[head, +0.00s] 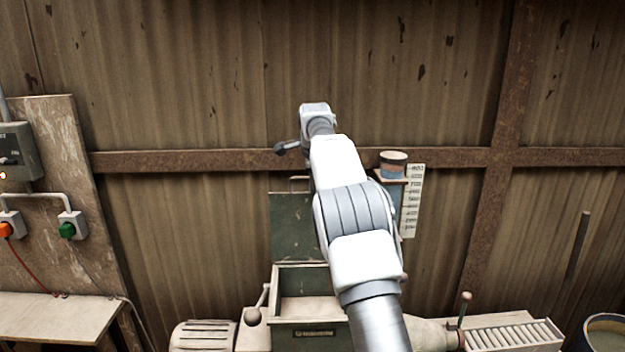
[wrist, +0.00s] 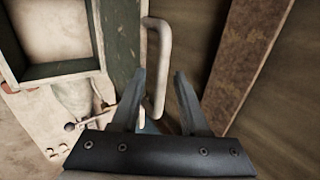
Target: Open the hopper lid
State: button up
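The green hopper lid (head: 292,230) stands upright, swung up at the back of the hopper (head: 306,336), whose box is open at the top. In the wrist view the lid's green edge (wrist: 120,40) is left of the pale bar handle (wrist: 157,62). The handle (head: 298,179) also shows at the lid's top in the head view. My gripper (head: 285,148) is above the lid there. In the wrist view my gripper (wrist: 160,85) has its fingers apart, with the handle between them, nearer the left finger. I cannot tell whether they touch.
A corrugated wall (head: 200,90) with a rusty beam (head: 190,160) is close behind the lid. A tin (head: 393,165) sits on a small shelf beside a scale strip (head: 413,200) to the right. A lever (head: 463,310) and roller tray (head: 505,336) are lower right.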

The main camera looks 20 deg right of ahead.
jog(key=shift+r, duration=0.15)
jog(key=b+v, duration=0.1)
jog(key=v, duration=1.6)
jog(key=shift+s, duration=0.15)
jog(key=s+a+f+n+y+b, duration=0.1)
jog(key=s+a+f+n+b, duration=0.15)
jog(key=s+n, duration=0.65)
jog(key=s+a+f+n+y+b, duration=0.15)
jog(key=s+f, duration=0.25)
jog(key=s, duration=1)
jog(key=s+a+f+n+b, duration=0.2)
jog(key=s+f+n, duration=0.8)
jog(key=s+f, duration=0.8)
jog(key=shift+s+a+g+h, duration=0.45)
jog(key=shift+s+a, duration=0.3)
jog(key=shift+a, duration=0.15)
